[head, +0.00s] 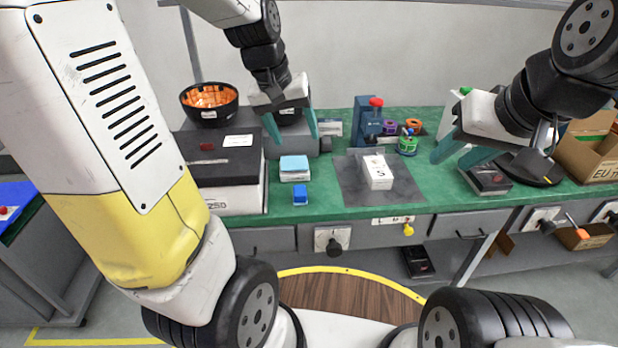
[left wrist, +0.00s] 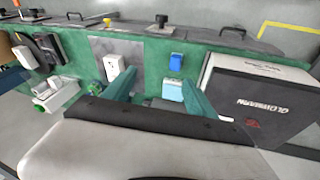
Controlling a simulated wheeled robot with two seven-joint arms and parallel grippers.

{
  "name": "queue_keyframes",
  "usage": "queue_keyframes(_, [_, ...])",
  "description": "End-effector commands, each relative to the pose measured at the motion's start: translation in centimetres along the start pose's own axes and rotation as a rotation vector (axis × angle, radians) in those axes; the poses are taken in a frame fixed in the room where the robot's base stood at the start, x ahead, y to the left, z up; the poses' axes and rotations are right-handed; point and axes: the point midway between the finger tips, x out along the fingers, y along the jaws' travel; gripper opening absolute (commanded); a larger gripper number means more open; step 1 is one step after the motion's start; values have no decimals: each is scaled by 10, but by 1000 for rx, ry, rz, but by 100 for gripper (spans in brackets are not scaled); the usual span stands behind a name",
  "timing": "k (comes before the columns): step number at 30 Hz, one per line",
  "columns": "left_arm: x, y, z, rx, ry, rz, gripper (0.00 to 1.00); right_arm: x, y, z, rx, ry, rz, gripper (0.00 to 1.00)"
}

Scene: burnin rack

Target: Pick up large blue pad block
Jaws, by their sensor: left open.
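The large blue pad block (head: 294,163) is light blue on top with a white label on its side. It sits on the green bench beside the dark box, and also shows in the left wrist view (left wrist: 172,87). My left gripper (head: 291,132) is open and empty, above and behind the pad block in the head view. In the left wrist view its teal fingers (left wrist: 157,84) are apart, with the block showing between them near the right finger. My right gripper (head: 450,158) is open and empty over the right part of the bench.
A smaller, darker blue block (head: 300,194) lies in front of the pad block. A large dark-topped box (head: 222,165) stands to the left. A white block (head: 377,172) sits on a grey mat (head: 349,191) to the right. A black bowl (head: 210,112) stands behind.

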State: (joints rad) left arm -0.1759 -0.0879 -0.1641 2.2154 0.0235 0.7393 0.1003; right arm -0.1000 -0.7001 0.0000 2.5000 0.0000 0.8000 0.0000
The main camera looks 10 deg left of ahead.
Motion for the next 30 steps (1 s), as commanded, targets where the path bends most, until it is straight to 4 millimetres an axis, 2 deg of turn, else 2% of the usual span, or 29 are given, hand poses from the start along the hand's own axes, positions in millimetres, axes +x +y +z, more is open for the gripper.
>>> queue_keyframes(1, [21,-3,-10,-20,-36,-18,65,0,0,0,0,0,0,36])
queue_keyframes(6, [89,-17,-38,-83,-123,-89,65,0,0,0,0,0,0,36])
queue_keyframes(9, [129,-27,-48,-112,-166,-137,65,0,0,0,0,0,0,36])
queue_keyframes(13, [172,-40,-54,-136,-204,-193,65,0,0,0,0,0,0,36])
queue_keyframes(18, [202,-49,-56,-149,-229,-235,65,0,0,0,0,0,0,36])
queue_keyframes(30, [243,-59,-47,-152,-234,-243,65,0,0,0,0,0,0,36])
